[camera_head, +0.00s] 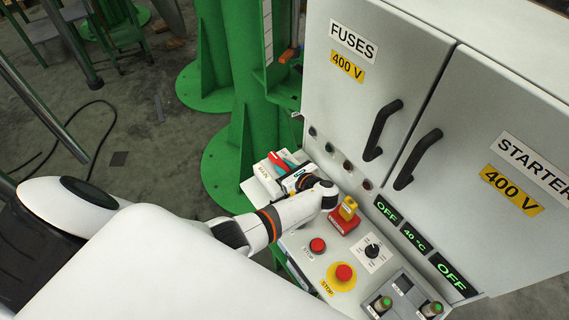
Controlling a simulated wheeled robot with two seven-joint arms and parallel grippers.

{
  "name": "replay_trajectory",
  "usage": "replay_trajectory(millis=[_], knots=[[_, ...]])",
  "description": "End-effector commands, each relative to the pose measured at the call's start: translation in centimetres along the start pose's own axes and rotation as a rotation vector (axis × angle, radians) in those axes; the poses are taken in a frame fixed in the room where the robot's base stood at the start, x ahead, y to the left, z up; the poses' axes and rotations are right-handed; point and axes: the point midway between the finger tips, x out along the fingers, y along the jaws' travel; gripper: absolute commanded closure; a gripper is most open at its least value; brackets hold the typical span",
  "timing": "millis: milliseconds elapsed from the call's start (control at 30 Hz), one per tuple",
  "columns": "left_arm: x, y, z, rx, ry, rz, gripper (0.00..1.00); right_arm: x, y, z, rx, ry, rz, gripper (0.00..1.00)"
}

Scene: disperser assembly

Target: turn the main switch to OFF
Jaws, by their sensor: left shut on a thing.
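The main switch is a pale box (262,188) at the left end of the control panel, with a label on its face and a red handle (276,160). My left gripper (288,172) reaches in from the left and is shut on the red handle. The wrist and fingers hide part of the box and the lower part of the handle. The exact angle of the handle is hard to read. My right gripper is not in view.
Cabinet doors with black handles (383,128) rise behind. Green columns (256,125) stand beyond.

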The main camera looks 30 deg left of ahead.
Motion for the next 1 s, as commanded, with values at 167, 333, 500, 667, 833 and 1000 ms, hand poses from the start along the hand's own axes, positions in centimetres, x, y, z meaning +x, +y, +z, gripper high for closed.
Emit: replay_trajectory(millis=[167, 333, 500, 667, 833, 1000], knots=[[0.1, 0.0, -0.2, -0.003, 0.002, -0.002, 0.55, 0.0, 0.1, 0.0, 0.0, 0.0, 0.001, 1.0], [0.1, 0.0, -0.1, -0.002, 0.001, -0.001, 0.55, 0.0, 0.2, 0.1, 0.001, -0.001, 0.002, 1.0], [-0.5, 0.0, 0.0, -0.001, 0.0, 0.001, 0.55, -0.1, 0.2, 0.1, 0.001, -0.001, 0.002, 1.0], [-3.0, 0.1, -0.1, -0.002, -0.001, 0.003, 0.55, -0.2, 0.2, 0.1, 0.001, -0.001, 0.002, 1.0], [-6.7, 0.1, 0.0, -0.003, -0.002, 0.002, 0.55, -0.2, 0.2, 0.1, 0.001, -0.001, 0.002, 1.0], [-9.8, 0.1, 0.0, -0.002, -0.001, 0.001, 0.55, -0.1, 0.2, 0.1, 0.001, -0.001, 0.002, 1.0]])
